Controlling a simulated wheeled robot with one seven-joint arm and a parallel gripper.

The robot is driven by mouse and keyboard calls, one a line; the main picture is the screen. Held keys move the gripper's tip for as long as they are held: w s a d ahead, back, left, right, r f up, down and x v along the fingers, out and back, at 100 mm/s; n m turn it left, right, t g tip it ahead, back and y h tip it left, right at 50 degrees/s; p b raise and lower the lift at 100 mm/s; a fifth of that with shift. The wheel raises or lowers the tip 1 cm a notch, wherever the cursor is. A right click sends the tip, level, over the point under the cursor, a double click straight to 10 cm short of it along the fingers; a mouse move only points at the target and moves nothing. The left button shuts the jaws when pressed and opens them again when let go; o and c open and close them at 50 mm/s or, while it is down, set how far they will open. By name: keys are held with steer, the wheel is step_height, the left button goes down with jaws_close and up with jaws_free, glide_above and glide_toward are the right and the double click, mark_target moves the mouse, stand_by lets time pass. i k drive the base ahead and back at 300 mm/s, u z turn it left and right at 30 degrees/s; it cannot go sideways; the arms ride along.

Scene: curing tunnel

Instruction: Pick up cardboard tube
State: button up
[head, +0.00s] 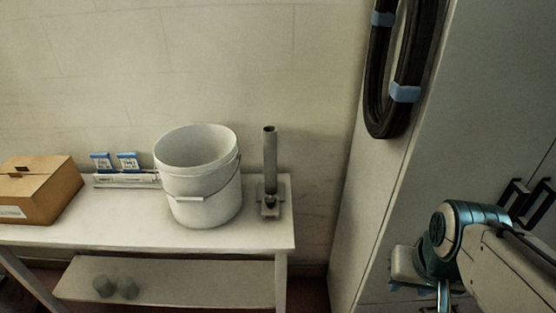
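A tall, narrow grey-brown tube (270,160), which looks like the cardboard tube, stands upright near the right end of the white table (110,228). Its top end is open and dark. It stands at a small grey plate or stand (281,189), with a small dark fitting in front of its lower part. My arm is at the lower right, in front of the grey cabinet. My gripper (408,268) is partly hidden behind my wrist, well to the right of the tube and apart from it. Its fingers do not show clearly.
A white bucket (204,190) with a wire handle stands just left of the tube. Farther left are blue-and-white packs (127,163) and a cardboard box (38,190). Black hoses (378,100) hang by the cabinet (385,190).

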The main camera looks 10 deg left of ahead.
mark_target(269, 133)
steer(key=k, duration=1.1)
steer(key=u, duration=0.7)
steer(key=i, duration=0.7)
steer(key=u, duration=0.8)
steer(key=i, duration=0.85)
steer(key=z, duration=0.65)
steer(key=i, duration=0.7)
steer(key=z, duration=0.75)
